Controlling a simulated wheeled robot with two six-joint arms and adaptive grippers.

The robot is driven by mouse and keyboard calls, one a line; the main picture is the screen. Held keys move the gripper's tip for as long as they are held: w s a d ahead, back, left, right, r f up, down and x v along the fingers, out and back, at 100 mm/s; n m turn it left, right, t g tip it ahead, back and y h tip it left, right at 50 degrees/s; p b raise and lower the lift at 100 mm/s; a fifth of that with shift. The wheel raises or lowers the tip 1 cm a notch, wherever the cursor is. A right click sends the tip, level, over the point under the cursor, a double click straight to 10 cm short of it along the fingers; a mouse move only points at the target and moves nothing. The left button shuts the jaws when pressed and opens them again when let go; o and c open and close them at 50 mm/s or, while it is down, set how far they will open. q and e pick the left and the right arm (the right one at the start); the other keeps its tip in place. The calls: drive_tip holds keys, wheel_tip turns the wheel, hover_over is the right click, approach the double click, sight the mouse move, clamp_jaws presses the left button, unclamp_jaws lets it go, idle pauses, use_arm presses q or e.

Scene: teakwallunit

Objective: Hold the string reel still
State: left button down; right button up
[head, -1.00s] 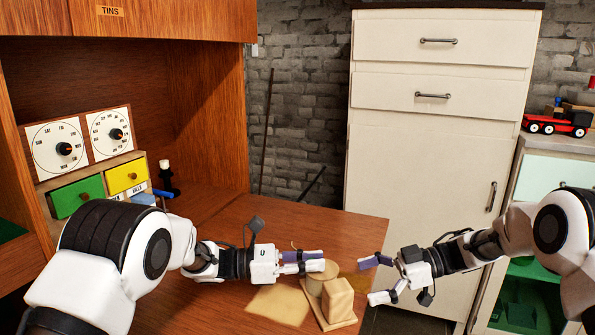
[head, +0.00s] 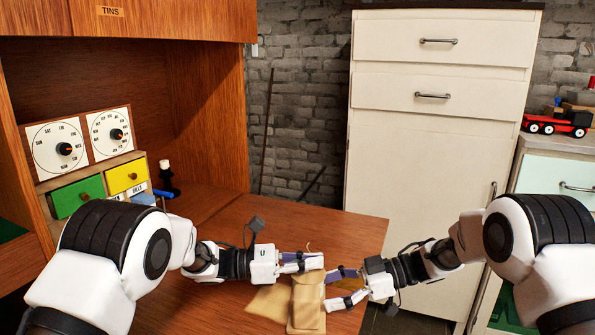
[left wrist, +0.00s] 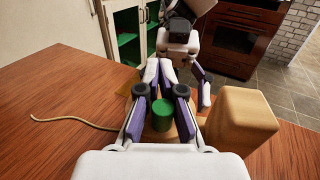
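My left gripper (head: 318,262) reaches in over the wooden board (head: 305,327), its two fingers close together. In the left wrist view a green cylinder (left wrist: 163,116) shows between these fingers; whether they press on it is unclear. The tan string reel is mostly hidden under the fingers in the head view. A pale string (left wrist: 75,122) runs out to the left in the left wrist view. A wooden block (head: 308,303) stands on the board, and it also shows in the left wrist view (left wrist: 240,120). My right gripper (head: 328,290) has its fingers apart beside the block's right side.
The board rests near the right edge of the brown desk (head: 220,300). A light flat patch (head: 270,302) lies left of it. A cabinet with dials (head: 80,145) and small drawers is at the left. A white cupboard (head: 430,150) stands behind the desk.

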clamp_jaws()
